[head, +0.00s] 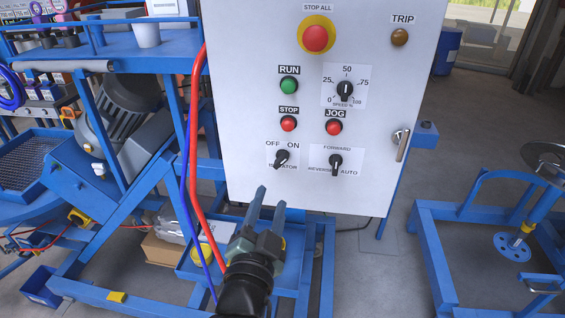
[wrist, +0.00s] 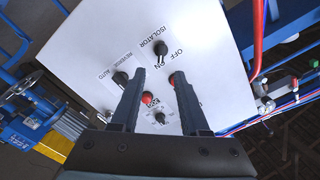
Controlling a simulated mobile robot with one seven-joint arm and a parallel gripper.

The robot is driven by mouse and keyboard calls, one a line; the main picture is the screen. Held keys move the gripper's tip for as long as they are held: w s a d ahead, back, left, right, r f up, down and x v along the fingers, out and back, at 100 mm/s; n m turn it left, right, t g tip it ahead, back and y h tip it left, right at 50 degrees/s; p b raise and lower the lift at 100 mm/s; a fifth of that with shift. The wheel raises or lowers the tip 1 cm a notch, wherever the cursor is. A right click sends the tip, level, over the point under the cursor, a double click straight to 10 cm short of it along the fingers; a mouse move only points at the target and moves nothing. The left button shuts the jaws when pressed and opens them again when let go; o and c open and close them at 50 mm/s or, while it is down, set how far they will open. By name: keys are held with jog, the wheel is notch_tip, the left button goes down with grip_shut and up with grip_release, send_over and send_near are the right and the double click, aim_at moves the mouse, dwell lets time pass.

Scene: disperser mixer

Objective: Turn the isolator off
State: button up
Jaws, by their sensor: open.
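The isolator (head: 282,157) is a black rotary knob low on the left of a white control panel (head: 238,95), under the labels OFF and ON. Its pointer appears to lean up and right, toward ON. It also shows in the wrist view (wrist: 161,49), just beyond the fingertips and apart from them. My gripper (head: 270,197) is open and empty, in front of the panel's lower edge, below the isolator in the head view. In the wrist view my gripper (wrist: 158,75) has its two fingers spread, with panel controls showing between them.
Near the isolator are a red stop button (head: 288,123), a red jog button (head: 334,127) and a forward/reverse selector (head: 336,161). A door handle (head: 402,144) sticks out at the right edge. Red and blue hoses (head: 194,150) hang at the left edge. A blue frame (head: 440,262) stands right.

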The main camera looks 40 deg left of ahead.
aim_at(280, 164)
jog(key=p+x, duration=0.2)
jog(key=x, duration=0.9)
jog(key=shift+w+r+p, duration=0.1)
jog(key=shift+p, duration=0.2)
grip_shut()
